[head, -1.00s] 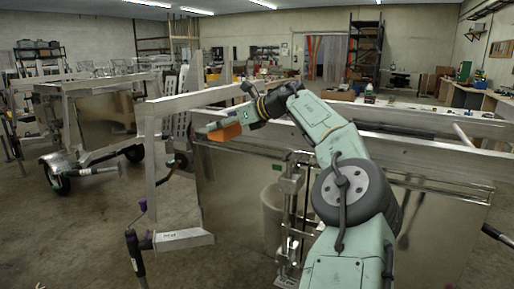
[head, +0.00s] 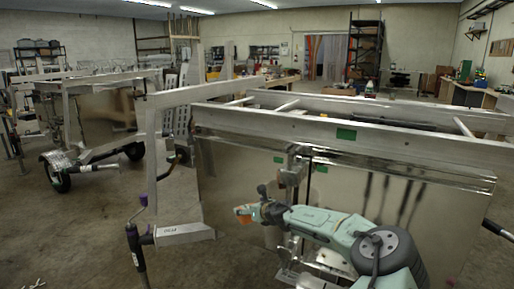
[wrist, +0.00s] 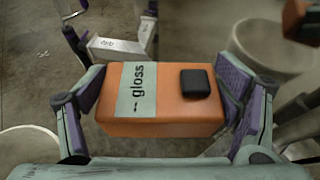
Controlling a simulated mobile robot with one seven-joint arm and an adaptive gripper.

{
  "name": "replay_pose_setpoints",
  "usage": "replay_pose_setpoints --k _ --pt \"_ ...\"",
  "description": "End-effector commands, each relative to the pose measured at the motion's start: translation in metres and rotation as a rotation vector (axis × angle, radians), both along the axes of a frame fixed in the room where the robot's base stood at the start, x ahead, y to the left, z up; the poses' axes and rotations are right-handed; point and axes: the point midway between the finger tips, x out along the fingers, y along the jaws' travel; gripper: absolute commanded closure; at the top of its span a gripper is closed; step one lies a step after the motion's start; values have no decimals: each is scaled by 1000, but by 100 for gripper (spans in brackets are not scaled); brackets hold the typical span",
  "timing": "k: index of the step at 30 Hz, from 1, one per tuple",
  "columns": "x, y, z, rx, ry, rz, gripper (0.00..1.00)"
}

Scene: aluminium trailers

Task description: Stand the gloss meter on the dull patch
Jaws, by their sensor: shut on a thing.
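The gloss meter is an orange box with a pale "gloss" label and a black pad on its face. In the wrist view the gloss meter (wrist: 155,122) sits between the purple pads of my gripper (wrist: 163,98), which is shut on its two sides. In the head view my gripper (head: 246,214) is low in front of the trailer's shiny side panel (head: 400,205), and a bit of the orange meter shows at its tip. The meter appears held clear of the floor. I cannot make out which part of the metal is the dull patch.
An upright frame and drawbar (head: 183,234) stand at left. A pale round rim (wrist: 275,45) and a dark orange shape, perhaps a reflection, show at upper right in the wrist view.

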Motion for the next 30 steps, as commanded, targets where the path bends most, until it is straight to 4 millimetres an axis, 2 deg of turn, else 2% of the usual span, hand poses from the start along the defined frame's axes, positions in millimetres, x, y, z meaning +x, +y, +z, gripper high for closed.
replay_pose_setpoints --k 1,6,8,12,15,19,24,27,30 --pt "-10 -4 -35 0 8 -41 53" --pt "-52 -15 -126 -14 1 -199 53" --pt "-72 -18 -154 -17 -4 -256 53" --pt "-124 -20 -205 -21 -14 -387 53" --pt "-166 -19 -231 -19 -22 -480 53" --pt "-219 -19 -251 -13 -29 -598 53" --pt "-274 -19 -258 -5 -34 -720 53" --pt "-293 -20 -258 -3 -36 -765 53" --pt "-303 -21 -257 -2 -38 -790 53"
